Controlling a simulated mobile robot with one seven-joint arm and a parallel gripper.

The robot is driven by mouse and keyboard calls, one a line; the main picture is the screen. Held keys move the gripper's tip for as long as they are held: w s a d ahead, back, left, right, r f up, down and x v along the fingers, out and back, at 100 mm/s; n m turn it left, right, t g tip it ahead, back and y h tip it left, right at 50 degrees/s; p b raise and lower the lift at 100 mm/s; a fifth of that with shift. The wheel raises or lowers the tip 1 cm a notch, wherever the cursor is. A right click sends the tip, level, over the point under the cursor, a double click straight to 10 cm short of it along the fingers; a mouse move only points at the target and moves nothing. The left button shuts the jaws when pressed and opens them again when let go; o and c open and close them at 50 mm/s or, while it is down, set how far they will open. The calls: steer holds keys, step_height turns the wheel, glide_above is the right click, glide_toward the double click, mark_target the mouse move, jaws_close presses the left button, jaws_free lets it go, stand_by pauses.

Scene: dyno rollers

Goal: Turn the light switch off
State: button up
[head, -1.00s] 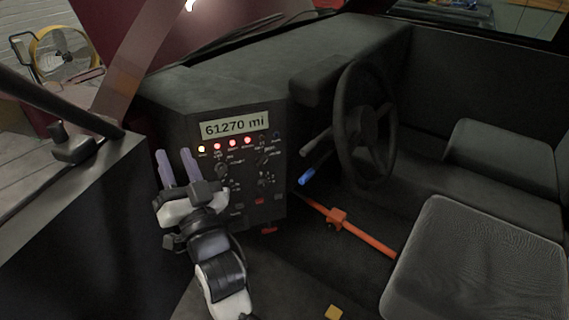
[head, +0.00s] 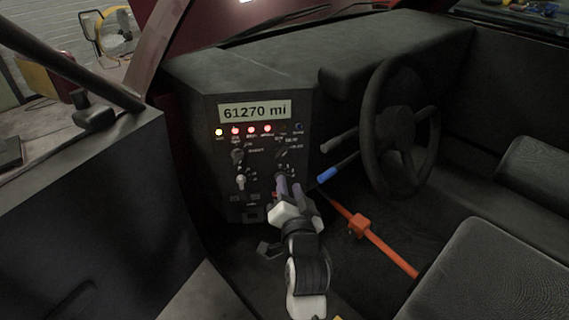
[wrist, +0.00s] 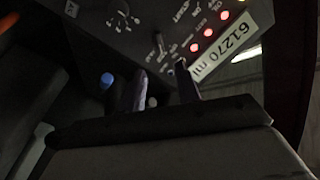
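The black dashboard panel (head: 262,160) carries several small knobs and switches, with labels too small to read. One knob (head: 237,155) sits at upper left, another (head: 283,153) at upper right, and a pale switch (head: 241,181) at lower left. I cannot tell which is the light switch. My gripper (head: 289,188) is at the lower right of the panel and hides part of it. In the wrist view my gripper (wrist: 160,88) has its two fingers apart, pointing at the panel. A lever switch (wrist: 158,44) shows just beyond them. Contact cannot be judged.
Above the switches are a "61270 mi" display (head: 254,111) and lit lamps (head: 251,130). The steering wheel (head: 367,130) and blue-tipped stalk (head: 328,175) stand right of my gripper. An orange bar (head: 372,240) slants below, beside the seat (head: 500,270).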

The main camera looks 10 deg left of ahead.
mark_target(283, 155)
steer(key=p+x, duration=0.2)
steer(key=x, duration=0.9)
jaws_close()
